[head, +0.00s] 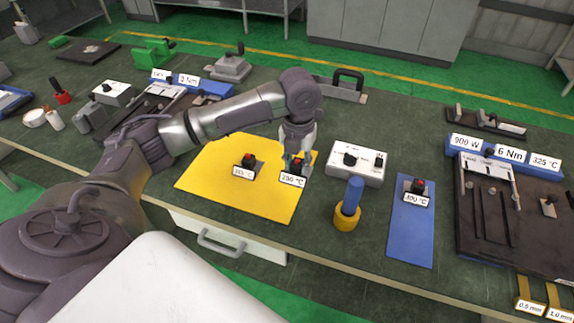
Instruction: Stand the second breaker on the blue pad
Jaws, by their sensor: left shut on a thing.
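The blue pad (409,240) lies flat on the bench right of centre, with one breaker (417,190) on its far half. That breaker has a red top and a white label that seems to read 300 °C. The yellow pad (217,190) lies left of centre. One red-topped breaker (247,163) stands on it. A second labelled breaker (292,180) is at the pad's right side, under my left gripper (297,164). I cannot tell whether the breaker touches the pad.
A blue-handled tool with a yellow base (348,205) stands between the two pads. A white box with a dark knob (356,164) is behind it. A dark fixture (515,225) with blue-backed labels fills the right. The blue pad's near half is bare.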

